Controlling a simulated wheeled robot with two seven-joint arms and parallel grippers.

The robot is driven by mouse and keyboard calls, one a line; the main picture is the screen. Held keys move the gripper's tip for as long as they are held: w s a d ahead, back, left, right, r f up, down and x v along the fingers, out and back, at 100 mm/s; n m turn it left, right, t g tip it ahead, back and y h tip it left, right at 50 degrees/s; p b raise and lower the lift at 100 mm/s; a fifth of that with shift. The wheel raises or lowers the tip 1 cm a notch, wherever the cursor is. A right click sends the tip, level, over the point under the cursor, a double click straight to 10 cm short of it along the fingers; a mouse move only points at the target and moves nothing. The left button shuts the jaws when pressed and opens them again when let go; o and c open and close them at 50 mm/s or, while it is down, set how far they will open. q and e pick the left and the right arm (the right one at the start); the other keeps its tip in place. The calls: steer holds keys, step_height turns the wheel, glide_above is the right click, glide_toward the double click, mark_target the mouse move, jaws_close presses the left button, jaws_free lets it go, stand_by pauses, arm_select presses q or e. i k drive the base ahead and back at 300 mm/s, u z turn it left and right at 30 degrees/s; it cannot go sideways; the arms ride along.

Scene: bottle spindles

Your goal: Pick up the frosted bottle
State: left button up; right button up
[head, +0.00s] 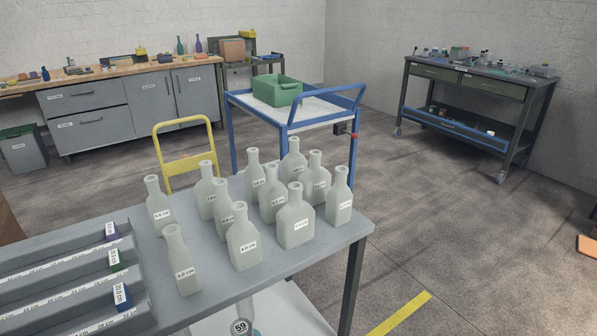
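Several pale, frosted-looking bottles stand upright on the grey table (338,238) in the foreground, with white labels mostly too small to read. They differ in shape and height. At the front are a slanted-looking bottle (181,262), a broad one (243,238) and a large square-shouldered one (294,218). A bottle (340,197) stands at the right end and another (158,206) at the left. Others stand behind and between them, partly hidden. I cannot tell which single bottle the task names. Neither of my grippers is in view.
A grey stepped rack (60,275) with coloured tags fills the table's left side. Behind the table are a yellow-handled frame (184,122) and a blue cart (262,116) carrying a green crate (277,91). Benches line the walls.

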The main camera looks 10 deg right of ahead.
mark_target(294, 163)
steer(key=u, duration=4)
steer(key=k, duration=2.3)
steer(key=z, duration=0.5)
